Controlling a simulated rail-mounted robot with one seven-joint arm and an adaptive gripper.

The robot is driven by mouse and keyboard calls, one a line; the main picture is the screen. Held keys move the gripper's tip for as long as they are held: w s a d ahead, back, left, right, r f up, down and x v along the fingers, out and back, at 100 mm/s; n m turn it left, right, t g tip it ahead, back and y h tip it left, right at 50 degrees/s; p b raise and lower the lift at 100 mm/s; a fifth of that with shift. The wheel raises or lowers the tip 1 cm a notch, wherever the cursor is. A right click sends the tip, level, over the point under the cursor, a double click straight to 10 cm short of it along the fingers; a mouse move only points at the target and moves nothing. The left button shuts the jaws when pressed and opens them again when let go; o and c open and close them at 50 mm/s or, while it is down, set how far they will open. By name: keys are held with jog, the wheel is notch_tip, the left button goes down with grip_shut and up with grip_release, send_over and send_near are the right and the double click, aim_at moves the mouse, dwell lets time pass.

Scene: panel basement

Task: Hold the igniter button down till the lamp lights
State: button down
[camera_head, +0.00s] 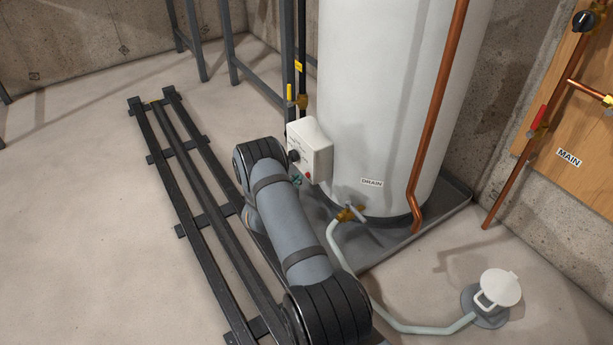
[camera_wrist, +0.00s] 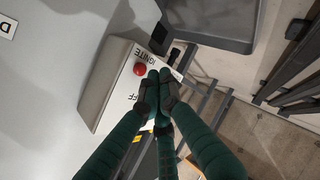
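The igniter button is a small red dome (camera_wrist: 140,69) on the white control box (camera_wrist: 98,92), by the letters "IGNITE". In the head view the red button (camera_head: 308,175) is low on the control box (camera_head: 318,150), below a black knob (camera_head: 294,156). My gripper (camera_wrist: 160,82) has dark green fingers, with their dark tips drawn together and nothing seen between them. The tips appear just beside the button in the wrist view, and the button is uncovered; I cannot tell how far off the box they are. I cannot make out a lit lamp. My arm hides most of the gripper in the head view.
The white tank (camera_head: 375,100) stands in a grey drip pan (camera_head: 452,196) right behind the box. A brass drain valve (camera_head: 350,213) with a pale hose is to the right. A yellow-handled gas valve (camera_head: 298,100) is above the box. Open floor lies left of the rail.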

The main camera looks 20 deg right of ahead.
jog(key=shift+d, duration=0.2)
dwell(0.4)
jog(key=shift+w+d, duration=0.15)
jog(key=shift+d, duration=0.05)
jog(key=shift+w+d, duration=0.1)
jog(key=shift+d, duration=0.4)
dwell(3.2)
jog(key=shift+s+a, duration=0.25)
jog(key=shift+a, duration=0.6)
jog(key=a, duration=0.2)
jog(key=s+a, duration=0.1)
jog(key=a, duration=0.2)
jog(key=shift+s+p, duration=0.2)
jog(key=shift+p, duration=0.2)
jog(key=shift+d, duration=0.15)
